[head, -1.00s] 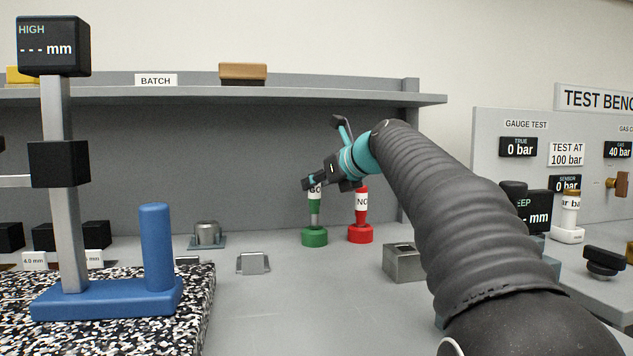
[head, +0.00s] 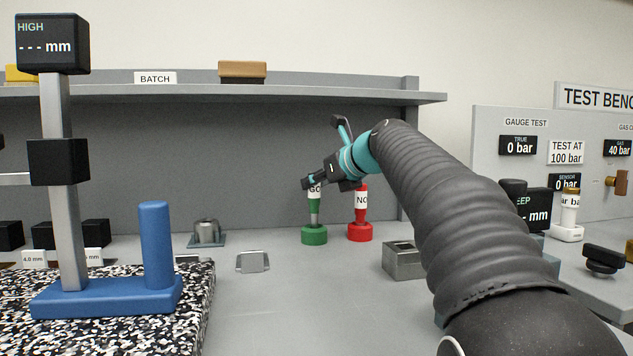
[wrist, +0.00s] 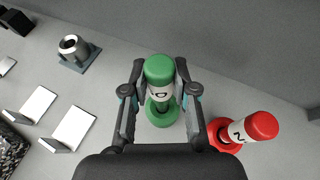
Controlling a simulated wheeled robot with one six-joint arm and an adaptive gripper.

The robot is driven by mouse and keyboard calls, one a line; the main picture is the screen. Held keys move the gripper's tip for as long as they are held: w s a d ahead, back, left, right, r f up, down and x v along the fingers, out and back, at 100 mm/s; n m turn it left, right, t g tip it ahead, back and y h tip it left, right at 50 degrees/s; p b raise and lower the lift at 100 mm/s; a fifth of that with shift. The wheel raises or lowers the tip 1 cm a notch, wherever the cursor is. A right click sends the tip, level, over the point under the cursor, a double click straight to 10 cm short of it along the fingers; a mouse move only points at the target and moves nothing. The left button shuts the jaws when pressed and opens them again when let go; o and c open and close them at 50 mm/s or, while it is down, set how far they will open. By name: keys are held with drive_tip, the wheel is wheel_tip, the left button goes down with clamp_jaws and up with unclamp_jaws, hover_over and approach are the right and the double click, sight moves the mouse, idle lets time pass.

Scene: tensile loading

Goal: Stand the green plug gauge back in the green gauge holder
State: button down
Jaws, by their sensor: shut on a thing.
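The green plug gauge (head: 314,204), marked GO, is upright with its grey lower end at the green gauge holder (head: 314,236). I cannot tell how deep it sits in the holder. My gripper (head: 311,183) is shut on the gauge's upper part from above and the right. In the wrist view the gauge's green top (wrist: 160,69) stands between my two fingers (wrist: 160,96), with the green holder (wrist: 160,112) below it.
A red gauge (head: 361,204) stands in a red holder (head: 360,233) just right of the green one. A grey metal block (head: 403,262) lies to the front right. A shelf (head: 330,96) runs above and behind. The bench front middle is clear.

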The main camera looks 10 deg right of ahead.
drive_tip(key=shift+f+b, duration=0.55)
drive_tip(key=shift+f, duration=0.75)
idle(2.1)
drive_tip(key=c, duration=0.8)
unclamp_jaws()
